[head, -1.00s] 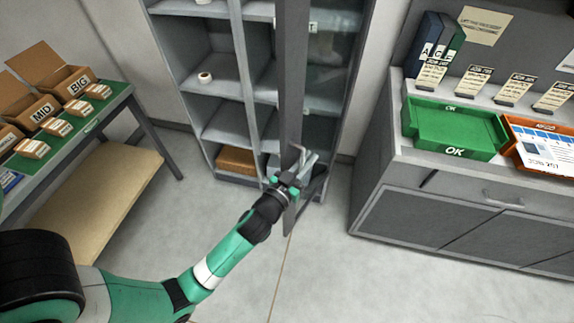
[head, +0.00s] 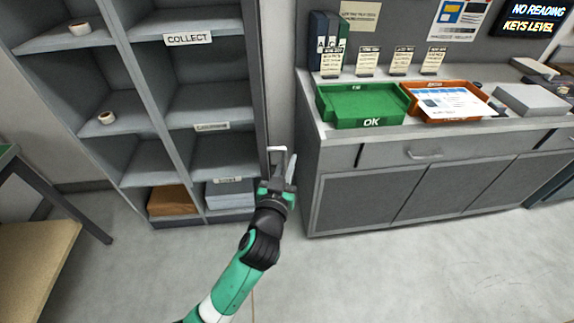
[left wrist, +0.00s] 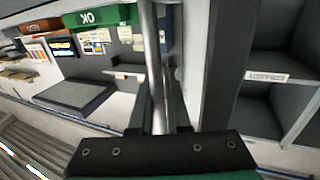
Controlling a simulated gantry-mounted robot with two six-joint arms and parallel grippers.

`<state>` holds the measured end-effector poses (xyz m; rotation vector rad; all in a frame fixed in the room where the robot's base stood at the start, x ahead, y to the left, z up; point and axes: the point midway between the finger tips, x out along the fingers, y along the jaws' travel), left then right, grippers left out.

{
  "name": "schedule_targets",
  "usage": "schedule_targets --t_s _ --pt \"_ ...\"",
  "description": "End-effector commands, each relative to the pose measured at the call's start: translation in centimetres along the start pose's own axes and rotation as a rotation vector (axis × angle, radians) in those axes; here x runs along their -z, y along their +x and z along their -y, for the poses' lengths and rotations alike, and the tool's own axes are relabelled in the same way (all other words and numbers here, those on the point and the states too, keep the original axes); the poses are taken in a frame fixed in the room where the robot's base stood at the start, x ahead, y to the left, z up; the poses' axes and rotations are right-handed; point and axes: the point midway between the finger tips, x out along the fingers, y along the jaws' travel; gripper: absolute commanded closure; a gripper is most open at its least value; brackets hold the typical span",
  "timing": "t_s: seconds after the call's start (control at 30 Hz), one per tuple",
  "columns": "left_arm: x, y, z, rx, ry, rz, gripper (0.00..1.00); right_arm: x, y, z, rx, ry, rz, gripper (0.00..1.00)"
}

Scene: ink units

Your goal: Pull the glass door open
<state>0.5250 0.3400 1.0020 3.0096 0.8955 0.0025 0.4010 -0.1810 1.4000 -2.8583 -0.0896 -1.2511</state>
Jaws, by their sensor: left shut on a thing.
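My left gripper (head: 277,188) is shut on the slim metal door handle (head: 283,149), beside the lower right front of the grey cabinet (head: 151,65). In the left wrist view the handle (left wrist: 153,60) is an upright bar running between the fingers. A dark upright (left wrist: 228,60) stands right of it, with shelves beyond. The glass door cannot be told clearly from the cabinet's right edge in the head view. The right-hand shelves, with a COLLECT label (head: 190,38), are seen unobstructed. My right gripper is not in view.
A counter (head: 325,165) with a green tray (head: 362,122) and an orange tray (head: 420,110) stands close to the right of the gripper. A table (head: 40,255) is at the left. The floor (head: 400,270) in front is clear.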

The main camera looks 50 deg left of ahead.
Motion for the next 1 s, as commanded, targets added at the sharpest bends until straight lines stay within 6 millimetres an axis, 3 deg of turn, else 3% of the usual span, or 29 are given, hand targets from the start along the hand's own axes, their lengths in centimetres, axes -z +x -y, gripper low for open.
schedule_targets --t_s 0.07,0.1,0.13,0.47,0.57,0.9,1.0 --pt "-0.3 0.1 0.3 0.007 0.002 0.008 1.00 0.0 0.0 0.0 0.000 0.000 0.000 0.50" --pt "-0.3 0.1 0.3 0.007 0.002 0.008 0.78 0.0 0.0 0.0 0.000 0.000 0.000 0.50" --pt "-0.3 0.1 0.3 0.007 0.002 0.008 0.73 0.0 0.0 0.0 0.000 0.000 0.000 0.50" --pt "-0.2 -0.5 0.1 0.002 0.001 0.005 0.73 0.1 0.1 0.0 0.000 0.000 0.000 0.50" --pt "-0.1 -1.9 0.1 0.001 0.002 0.005 0.73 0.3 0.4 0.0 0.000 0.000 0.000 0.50" --pt "-0.1 -9.6 0.1 0.001 0.003 0.006 0.73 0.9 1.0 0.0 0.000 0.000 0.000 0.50" --pt "-0.1 -10.8 0.2 0.004 0.003 0.006 0.73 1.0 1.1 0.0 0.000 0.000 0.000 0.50"
